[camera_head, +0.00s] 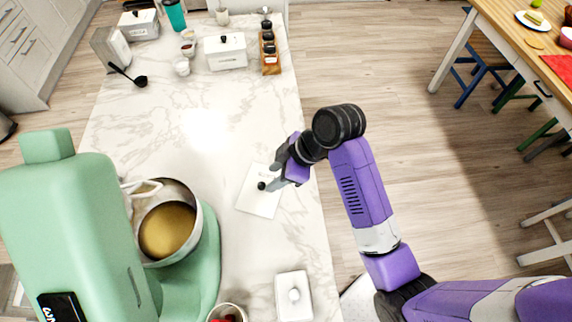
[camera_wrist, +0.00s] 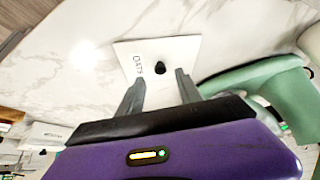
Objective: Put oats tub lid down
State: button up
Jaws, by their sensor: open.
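The oats tub lid (camera_head: 260,202) is a flat-looking white square with a black knob, on the marble counter near its right edge. In the wrist view the lid (camera_wrist: 185,47) shows the word OATS and its dark knob. My gripper (camera_head: 273,180) is over the right side of the lid in the head view and hides part of it. In the wrist view my gripper (camera_wrist: 158,77) is open, and the knob shows between and just beyond the fingertips. Nothing is held. I cannot tell whether a tub is under the lid.
A green stand mixer (camera_head: 75,220) with a metal bowl (camera_head: 187,189) stands to the left. A white lidded piece (camera_head: 293,305) lies nearer the front. A white canister (camera_head: 227,58) and a spice rack (camera_head: 270,60) stand at the back. The counter's middle (camera_head: 165,120) is clear.

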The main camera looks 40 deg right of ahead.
jog(key=v, duration=0.7)
jog(key=a+f+m+t, duration=0.1)
jog(key=f, duration=0.1)
jog(key=s+a+f+m, duration=0.1)
jog(key=a+f, duration=0.1)
jog(key=s+a+f+m+t, duration=0.1)
jog(key=a+f+m, duration=0.1)
jog(key=shift+s+a+t+h, duration=0.25)
jog(key=shift+t+h, duration=0.05)
jog(key=shift+h, duration=0.1)
jog(key=s+m, duration=0.1)
jog(key=s+f+m+t+h, duration=0.1)
jog(key=s, duration=0.1)
jog(key=s+a+m+t, duration=0.1)
jog(key=s, duration=0.1)
jog(key=shift+s+f+h, duration=0.15)
jog(key=shift+s+h, duration=0.1)
jog(key=shift+h, duration=0.15)
jog(key=s+d+r+m+t+h, duration=0.1)
jog(key=s+r+t, duration=0.4)
jog(key=s+r, duration=0.8)
jog(key=s, duration=0.2)
jog(key=shift+s+d+r+m+t, duration=0.3)
jog(key=shift+r+t, duration=0.05)
jog(key=shift+t, duration=0.05)
